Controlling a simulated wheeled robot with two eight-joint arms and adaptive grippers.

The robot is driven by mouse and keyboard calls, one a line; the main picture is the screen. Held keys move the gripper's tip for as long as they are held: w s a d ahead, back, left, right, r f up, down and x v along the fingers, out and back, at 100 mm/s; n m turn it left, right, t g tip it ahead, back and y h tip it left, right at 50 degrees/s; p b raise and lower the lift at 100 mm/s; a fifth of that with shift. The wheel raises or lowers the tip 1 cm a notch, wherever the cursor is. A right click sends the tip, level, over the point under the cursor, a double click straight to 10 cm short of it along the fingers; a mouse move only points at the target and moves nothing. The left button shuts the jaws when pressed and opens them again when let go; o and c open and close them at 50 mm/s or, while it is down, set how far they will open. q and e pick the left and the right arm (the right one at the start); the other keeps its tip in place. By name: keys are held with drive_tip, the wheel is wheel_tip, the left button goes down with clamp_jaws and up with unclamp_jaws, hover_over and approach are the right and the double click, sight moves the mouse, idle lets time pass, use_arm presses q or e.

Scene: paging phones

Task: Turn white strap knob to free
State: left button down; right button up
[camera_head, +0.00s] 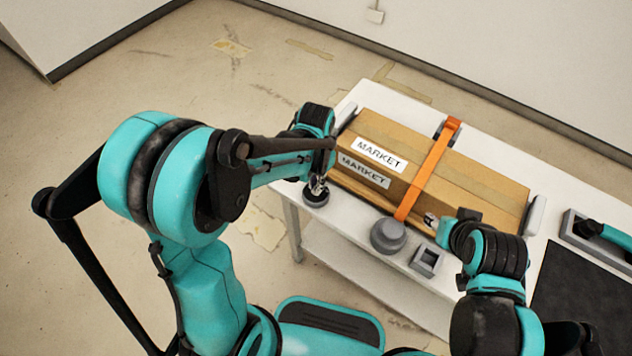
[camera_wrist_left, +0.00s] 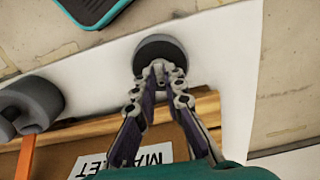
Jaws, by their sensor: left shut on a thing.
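A dark round knob (camera_head: 316,197) sits on the white table's near-left part, in front of the box's left end. My left gripper (camera_head: 318,183) reaches down to it. In the left wrist view the fingertips (camera_wrist_left: 159,70) are closed together on the near side of the same knob (camera_wrist_left: 160,47). An orange strap (camera_head: 427,173) runs over a cardboard box (camera_head: 470,180) with MARKET labels, down to a larger grey round fitting (camera_head: 388,236) at the front. My right gripper (camera_head: 440,229) is beside the box's front; its fingers are too small to read. No clearly white knob shows.
A small grey square holder (camera_head: 426,262) stands on the table right of the round fitting. A dark mat (camera_head: 585,305) and a grey tray with a teal-and-black handset (camera_head: 605,232) lie to the right. Small posts flank the box.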

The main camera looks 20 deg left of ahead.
use_arm(q)
drive_tip(key=n, duration=0.5)
drive_tip(key=shift+n, duration=2.4)
drive_tip(key=c, duration=1.6)
unclamp_jaws()
wheel_tip(320, 180, up, 12)
